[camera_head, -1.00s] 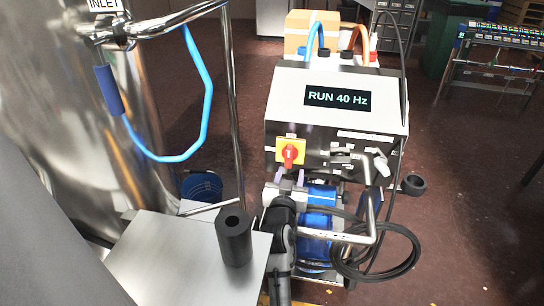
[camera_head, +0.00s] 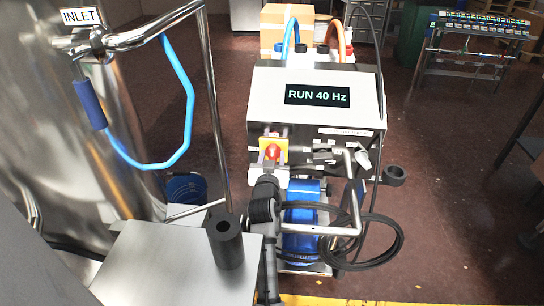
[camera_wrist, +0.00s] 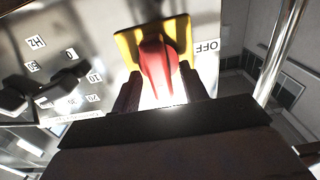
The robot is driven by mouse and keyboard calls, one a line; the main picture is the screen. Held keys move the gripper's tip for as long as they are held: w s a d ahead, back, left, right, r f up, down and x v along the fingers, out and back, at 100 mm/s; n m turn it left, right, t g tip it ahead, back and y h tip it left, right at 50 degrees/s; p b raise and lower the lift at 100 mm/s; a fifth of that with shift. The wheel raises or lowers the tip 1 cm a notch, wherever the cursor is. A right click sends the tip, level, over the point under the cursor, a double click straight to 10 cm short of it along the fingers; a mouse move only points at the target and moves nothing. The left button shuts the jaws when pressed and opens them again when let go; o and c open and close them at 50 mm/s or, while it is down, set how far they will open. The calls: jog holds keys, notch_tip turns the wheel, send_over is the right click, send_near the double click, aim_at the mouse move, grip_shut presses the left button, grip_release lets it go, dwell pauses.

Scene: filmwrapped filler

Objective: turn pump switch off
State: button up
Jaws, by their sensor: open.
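The pump switch is a red knob (camera_head: 272,151) on a yellow plate (camera_head: 264,142), on the front of the steel control box (camera_head: 310,112). The box's display (camera_head: 317,95) reads RUN 40 Hz. My gripper (camera_head: 272,162) is at the knob, with its fingers on either side. In the wrist view the red knob (camera_wrist: 158,70) stands in front of its yellow plate (camera_wrist: 128,43), between the open fingers of my gripper (camera_wrist: 163,82). An OFF label (camera_wrist: 208,47) shows right of the plate. Whether the fingers touch the knob is unclear.
A bent steel handle (camera_head: 352,180) is right of the switch. A black cable coil (camera_head: 385,245) hangs below the box beside the blue pump (camera_head: 302,218). A steel table (camera_head: 165,265) with a black cylinder (camera_head: 225,243) and a large tank (camera_head: 40,130) stand left.

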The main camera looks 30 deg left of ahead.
grip_shut()
jog(key=shift+n, duration=0.4)
jog(key=n, duration=0.3)
jog(key=shift+a+n+p, duration=0.1)
jog(key=shift+n+p, duration=0.2)
jog(key=n+p, duration=0.1)
jog(key=n, duration=0.3)
jog(key=shift+s+a+n, duration=0.1)
jog(key=shift+n, duration=0.2)
jog(key=n+p, duration=0.2)
jog(key=n, duration=0.3)
jog(key=shift+a+f+p, duration=0.1)
jog(key=shift+f+p, duration=0.05)
jog(key=shift+p, duration=0.15)
jog(key=shift+f+n+p, duration=0.15)
jog(key=shift+n+p, duration=0.6)
jog(key=shift+n, duration=1.35)
